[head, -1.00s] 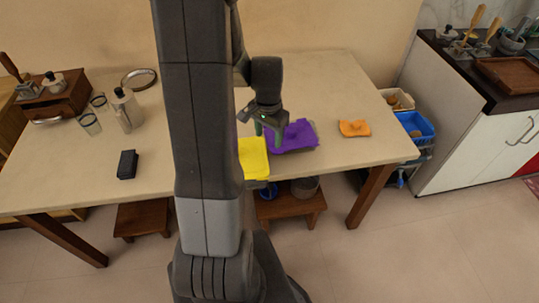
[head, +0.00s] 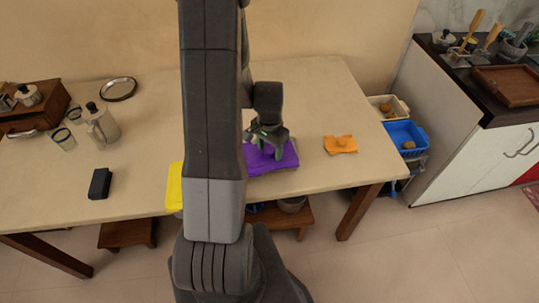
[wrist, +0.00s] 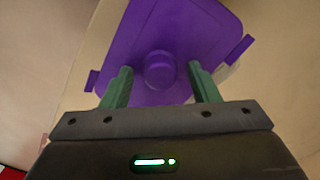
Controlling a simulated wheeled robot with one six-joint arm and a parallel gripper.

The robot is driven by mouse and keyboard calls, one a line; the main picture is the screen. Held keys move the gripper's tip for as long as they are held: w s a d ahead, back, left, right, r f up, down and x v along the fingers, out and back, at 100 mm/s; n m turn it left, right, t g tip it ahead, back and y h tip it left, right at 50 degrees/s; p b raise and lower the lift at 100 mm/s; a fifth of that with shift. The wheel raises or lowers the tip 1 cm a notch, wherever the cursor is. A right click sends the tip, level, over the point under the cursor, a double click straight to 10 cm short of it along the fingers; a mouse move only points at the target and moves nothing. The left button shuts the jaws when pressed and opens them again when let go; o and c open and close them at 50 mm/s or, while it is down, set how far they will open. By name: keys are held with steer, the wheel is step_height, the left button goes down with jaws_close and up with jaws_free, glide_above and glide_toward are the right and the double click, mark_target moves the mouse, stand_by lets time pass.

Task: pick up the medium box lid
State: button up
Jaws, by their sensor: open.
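A purple lid (head: 288,159) with a round knob lies near the front edge of the table. It also shows in the wrist view (wrist: 190,30), with its knob (wrist: 159,70) between my fingers and small tabs at its sides. My gripper (head: 267,150) is directly over the purple lid, fingers pointing down. In the wrist view my gripper (wrist: 160,75) is open, with one green finger on each side of the knob and a gap on both sides. A yellow lid (head: 174,187) is partly hidden behind my arm, and a smaller orange lid (head: 340,145) lies to the right.
A blue basket (head: 408,136) and a dark counter are at the right.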

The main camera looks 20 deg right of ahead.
steer(key=shift+c, duration=0.4)
steer(key=c, duration=1.1)
steer(key=shift+o, duration=0.2)
